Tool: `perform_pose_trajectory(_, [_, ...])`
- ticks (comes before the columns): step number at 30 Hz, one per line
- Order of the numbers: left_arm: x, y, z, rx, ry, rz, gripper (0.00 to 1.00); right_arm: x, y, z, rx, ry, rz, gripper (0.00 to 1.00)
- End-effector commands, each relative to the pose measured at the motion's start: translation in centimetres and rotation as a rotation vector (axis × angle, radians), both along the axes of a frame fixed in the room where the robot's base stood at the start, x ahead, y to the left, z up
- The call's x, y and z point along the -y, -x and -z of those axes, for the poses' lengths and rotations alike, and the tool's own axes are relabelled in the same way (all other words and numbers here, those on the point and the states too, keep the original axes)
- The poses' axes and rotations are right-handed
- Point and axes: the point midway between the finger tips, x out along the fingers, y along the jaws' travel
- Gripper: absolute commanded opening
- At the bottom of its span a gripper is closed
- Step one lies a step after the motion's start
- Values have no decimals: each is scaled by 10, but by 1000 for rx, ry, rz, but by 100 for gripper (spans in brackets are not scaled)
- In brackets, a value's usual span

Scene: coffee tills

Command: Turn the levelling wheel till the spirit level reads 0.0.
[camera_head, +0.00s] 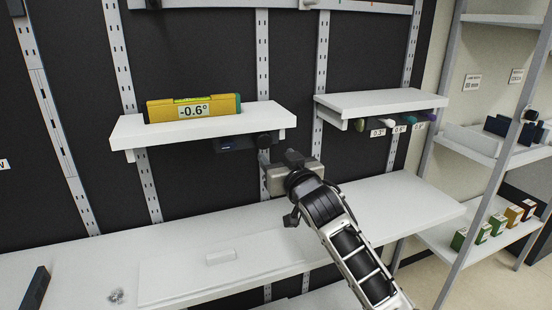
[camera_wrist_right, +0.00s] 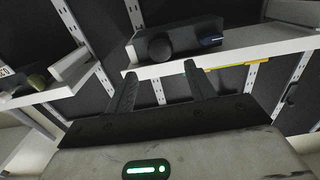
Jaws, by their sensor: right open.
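The yellow spirit level (camera_head: 158,111) sits on the left wall shelf (camera_head: 127,133) and its label reads -0.6°. A dark round levelling wheel (camera_head: 264,140) is on a dark unit (camera_head: 232,143) under that shelf's right part. The wheel (camera_wrist_right: 159,46) also shows in the right wrist view, just beyond the fingertips. My right gripper (camera_head: 279,157) is below and slightly right of the wheel. Its two fingers (camera_wrist_right: 160,72) are spread apart with nothing between them, and seem clear of the wheel. My left gripper is not in view.
A second wall shelf (camera_head: 375,101) on the right carries several coloured knobs with labels under its edge. A long white bench (camera_head: 400,205) lies below, with a small white block (camera_head: 221,257) on it. A rack (camera_head: 480,225) with small boxes stands at right.

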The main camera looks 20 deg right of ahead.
Motion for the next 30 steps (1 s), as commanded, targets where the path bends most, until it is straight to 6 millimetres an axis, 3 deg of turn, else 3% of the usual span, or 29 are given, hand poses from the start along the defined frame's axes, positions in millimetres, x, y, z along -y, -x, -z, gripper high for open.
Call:
perform_pose_trajectory(5, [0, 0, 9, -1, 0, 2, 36, 0, -16, 1, 2, -1, 1, 55])
perform_pose_trajectory(20, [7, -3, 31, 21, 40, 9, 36, -3, -89, 3, 2, 0, 0, 55])
perform_pose_trajectory(23, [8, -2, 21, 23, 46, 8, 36, -4, -88, -1, 1, -1, -1, 30])
perform_pose_trajectory(28, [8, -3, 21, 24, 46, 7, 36, -3, -87, -1, 2, 17, -1, 28])
perform_pose_trajectory(30, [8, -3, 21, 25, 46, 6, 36, -2, -87, -1, 7, 171, 1, 28])
